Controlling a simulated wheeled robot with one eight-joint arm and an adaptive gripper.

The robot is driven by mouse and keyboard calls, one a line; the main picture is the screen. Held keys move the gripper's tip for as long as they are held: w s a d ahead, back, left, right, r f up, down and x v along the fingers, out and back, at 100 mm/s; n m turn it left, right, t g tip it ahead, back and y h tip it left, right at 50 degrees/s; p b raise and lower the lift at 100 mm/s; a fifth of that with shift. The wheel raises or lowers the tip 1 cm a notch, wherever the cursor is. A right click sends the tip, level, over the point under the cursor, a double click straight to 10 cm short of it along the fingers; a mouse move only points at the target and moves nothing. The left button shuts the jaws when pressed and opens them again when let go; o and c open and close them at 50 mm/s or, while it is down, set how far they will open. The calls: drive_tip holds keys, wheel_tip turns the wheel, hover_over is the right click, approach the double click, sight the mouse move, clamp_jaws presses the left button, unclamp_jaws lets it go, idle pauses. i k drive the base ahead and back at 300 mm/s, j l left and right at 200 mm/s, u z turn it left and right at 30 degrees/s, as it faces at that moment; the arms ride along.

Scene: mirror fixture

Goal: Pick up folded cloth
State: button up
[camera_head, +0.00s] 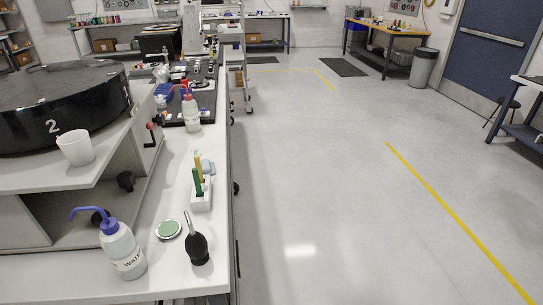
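A small pale blue item (208,167) lies on the white bench top (175,203), near its right edge. It looks like the folded cloth, but it is small and partly hidden behind a white holder (201,197) with green and yellow upright tools. My gripper is not in view.
Near the item stand a black bulb blower (197,248), a round green-faced dish (169,230), a water bottle (121,250) and another wash bottle (190,113). A large black drum (60,105) and white cup (76,148) sit left. The floor (330,190) right of the bench is clear.

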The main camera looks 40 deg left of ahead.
sight(208, 168)
drive_tip(key=i+l, duration=0.15)
drive_tip(key=i, duration=0.3)
drive_tip(key=i+l+u, duration=0.1)
drive_tip(key=i, duration=0.3)
drive_tip(key=i+j+u, duration=0.1)
drive_tip(key=i+u, duration=0.15)
drive_tip(key=u, duration=0.15)
drive_tip(key=i+u, duration=0.25)
drive_tip(key=u, duration=0.15)
drive_tip(key=i+u, duration=0.35)
drive_tip(key=i+l+u, duration=0.15)
drive_tip(key=u, duration=0.25)
drive_tip(key=i+j+u, duration=0.2)
drive_tip(key=u, duration=0.2)
drive_tip(key=i+j+u, duration=0.1)
drive_tip(key=i+u, duration=0.15)
drive_tip(key=u, duration=0.2)
drive_tip(key=i+u, duration=0.25)
drive_tip(key=u, duration=0.15)
drive_tip(key=i+u, duration=0.25)
drive_tip(key=u, duration=0.2)
